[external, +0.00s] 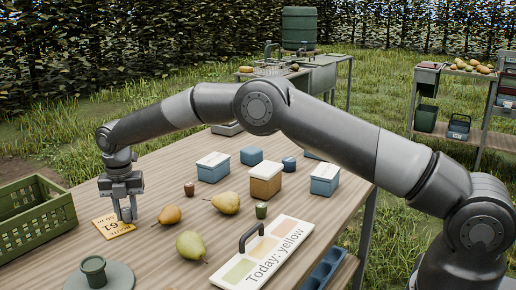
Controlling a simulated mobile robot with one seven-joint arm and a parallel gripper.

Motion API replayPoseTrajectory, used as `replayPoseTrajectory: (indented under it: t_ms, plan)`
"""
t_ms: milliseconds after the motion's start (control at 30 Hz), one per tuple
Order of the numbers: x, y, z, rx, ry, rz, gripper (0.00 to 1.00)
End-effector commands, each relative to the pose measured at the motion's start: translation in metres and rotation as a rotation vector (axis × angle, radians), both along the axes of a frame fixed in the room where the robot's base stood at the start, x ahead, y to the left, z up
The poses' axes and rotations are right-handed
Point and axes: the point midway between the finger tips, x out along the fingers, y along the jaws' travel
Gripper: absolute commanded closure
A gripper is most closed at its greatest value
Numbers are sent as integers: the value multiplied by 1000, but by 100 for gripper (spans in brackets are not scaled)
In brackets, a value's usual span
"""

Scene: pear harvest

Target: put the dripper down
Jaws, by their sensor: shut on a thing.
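My gripper (126,213) is at the left of the wooden table, pointing down with its fingertips close to the tabletop. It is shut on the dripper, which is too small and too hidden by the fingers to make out. The fingers are beside or over the right part of a yellow card (103,228) marked with 61. I cannot tell whether the dripper touches the card or the table.
A green crate (52,226) stands to the left. Several pears, one a brown pear (170,214), lie right of my gripper. A green cup (93,268) stands on a round grey plate (122,276) in front. Blue boxes and a sign (240,272) are farther right.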

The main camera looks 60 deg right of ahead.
Motion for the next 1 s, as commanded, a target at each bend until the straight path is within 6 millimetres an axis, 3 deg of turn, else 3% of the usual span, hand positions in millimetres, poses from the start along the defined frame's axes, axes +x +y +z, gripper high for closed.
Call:
replayPoseTrajectory:
  t_ms: [167, 200, 433, 767, 1000]
  plan:
    - [0, 0, -3, 0, 1, 0, 94]
    - [0, 0, -3, -1, 1, 0, 71]
    - [0, 0, -3, -1, 1, 0, 52]
    - [0, 0, 2, 0, 0, 0, 51]
    - [1, -1, 43, 0, -3, 0, 51]
